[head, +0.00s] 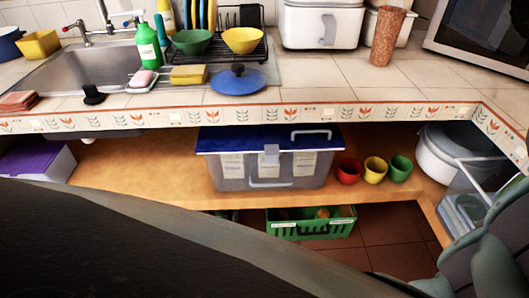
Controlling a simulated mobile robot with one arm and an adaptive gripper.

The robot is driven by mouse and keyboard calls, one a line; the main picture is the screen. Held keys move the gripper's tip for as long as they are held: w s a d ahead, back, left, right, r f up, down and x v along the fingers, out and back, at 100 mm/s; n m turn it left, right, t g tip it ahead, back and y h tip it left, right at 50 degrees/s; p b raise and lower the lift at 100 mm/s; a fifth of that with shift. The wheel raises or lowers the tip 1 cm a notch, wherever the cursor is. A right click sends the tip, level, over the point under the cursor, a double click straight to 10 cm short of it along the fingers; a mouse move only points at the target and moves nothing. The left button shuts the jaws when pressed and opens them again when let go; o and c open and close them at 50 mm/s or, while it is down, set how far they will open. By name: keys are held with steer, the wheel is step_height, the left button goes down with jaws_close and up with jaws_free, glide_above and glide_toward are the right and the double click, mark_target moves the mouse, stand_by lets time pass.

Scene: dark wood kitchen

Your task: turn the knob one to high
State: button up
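No knob and no stove control panel can be made out in the head view. My gripper is not in view, so its place relative to any knob cannot be told. Large smooth grey-green and dark shapes across the bottom and lower right hide part of the floor and the right side.
The tiled counter (330,72) holds a sink (75,75), a dish rack (262,58), a blue lid (238,86), a brown tumbler (387,36) and a dark-screened appliance (485,30). The wooden shelf (130,165) below holds a blue-lidded box (230,180), several cups and a pot (445,160).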

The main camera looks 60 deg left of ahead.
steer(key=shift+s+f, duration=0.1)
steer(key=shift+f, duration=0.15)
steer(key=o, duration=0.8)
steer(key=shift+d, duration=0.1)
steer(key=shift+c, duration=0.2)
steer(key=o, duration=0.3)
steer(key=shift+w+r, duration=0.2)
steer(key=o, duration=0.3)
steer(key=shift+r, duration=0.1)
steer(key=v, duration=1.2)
